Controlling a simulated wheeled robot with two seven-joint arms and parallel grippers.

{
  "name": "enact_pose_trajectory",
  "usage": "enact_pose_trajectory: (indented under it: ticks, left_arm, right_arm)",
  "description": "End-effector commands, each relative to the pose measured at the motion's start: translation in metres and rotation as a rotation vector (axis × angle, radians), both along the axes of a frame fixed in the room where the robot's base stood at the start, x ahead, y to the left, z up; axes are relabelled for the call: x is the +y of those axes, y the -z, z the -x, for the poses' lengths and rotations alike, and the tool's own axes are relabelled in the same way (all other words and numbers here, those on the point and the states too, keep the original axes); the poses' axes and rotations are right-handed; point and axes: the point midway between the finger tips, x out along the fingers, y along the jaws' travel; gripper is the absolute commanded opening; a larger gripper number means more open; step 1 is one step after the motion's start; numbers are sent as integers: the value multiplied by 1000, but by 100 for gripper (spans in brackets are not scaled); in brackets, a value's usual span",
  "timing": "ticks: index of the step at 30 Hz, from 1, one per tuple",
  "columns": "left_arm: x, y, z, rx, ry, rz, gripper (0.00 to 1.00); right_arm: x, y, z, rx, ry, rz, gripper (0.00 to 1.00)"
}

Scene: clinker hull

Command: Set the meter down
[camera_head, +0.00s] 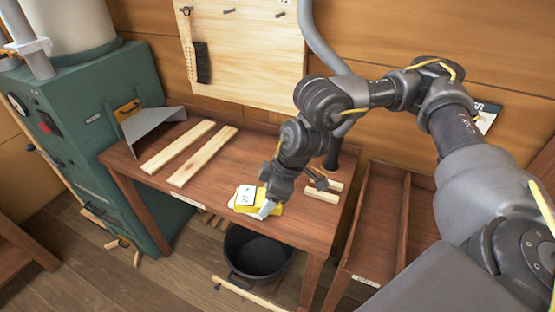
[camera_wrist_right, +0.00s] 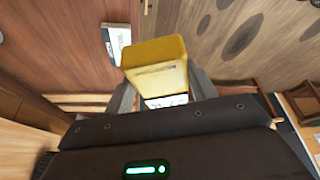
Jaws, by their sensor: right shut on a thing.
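The meter (camera_head: 246,208) is a small yellow block with a white face bearing dark figures. It shows over the front part of the brown workbench (camera_head: 203,169), near its front edge. In the wrist view the yellow meter (camera_wrist_right: 155,60) sits between the fingers, with part of its white face showing low down. My right gripper (camera_head: 268,205) is shut on the meter, coming down from above. The fingers hide part of it. I cannot tell whether its underside touches the bench top. My left gripper is not in view.
Two pale planks (camera_head: 190,150) lie on the bench left of the meter; short wood pieces (camera_head: 322,194) lie to its right. A black bucket (camera_head: 257,255) stands below the front edge. A green machine (camera_head: 105,125) stands at left, an open wooden bin (camera_head: 375,225) at right.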

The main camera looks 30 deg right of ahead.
Motion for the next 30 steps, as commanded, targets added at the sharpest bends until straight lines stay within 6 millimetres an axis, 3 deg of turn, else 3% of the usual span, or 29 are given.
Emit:
enact_pose_trajectory:
  ticks: [5,18,30]
  left_arm:
    - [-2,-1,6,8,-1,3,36]
    - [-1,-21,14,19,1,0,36]
    - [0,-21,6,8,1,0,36]
  right_arm:
    - [2,0,2,2,-5,-1,29]
    - [2,21,40,7,-47,-3,29]
    - [0,24,42,2,-47,-1,29]
